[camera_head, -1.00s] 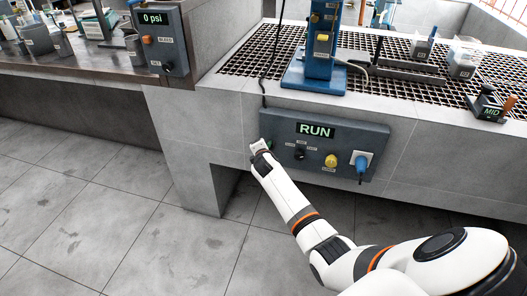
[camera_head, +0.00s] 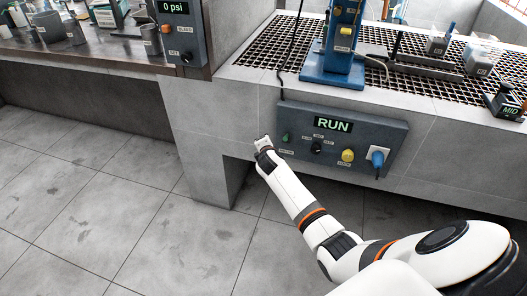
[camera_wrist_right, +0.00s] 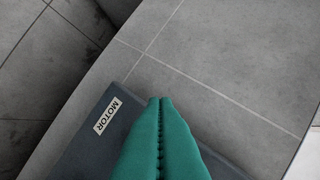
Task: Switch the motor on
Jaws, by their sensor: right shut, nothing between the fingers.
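The control panel (camera_head: 330,130) is a dark grey box on the front of the concrete bench, with a lit display (camera_head: 320,125) reading RUN. At its left end is a small green control (camera_head: 285,138) above a white label. In the wrist view a MOTOR label (camera_wrist_right: 107,115) shows on the panel's dark face. My left gripper is out of view.
The panel also carries a black knob (camera_head: 316,148), a yellow button (camera_head: 347,155) and a blue plug (camera_head: 378,157). Above stand a blue machine base (camera_head: 330,72) and a grating (camera_head: 270,60). A 0 psi box (camera_head: 185,35) hangs at left. The floor is clear.

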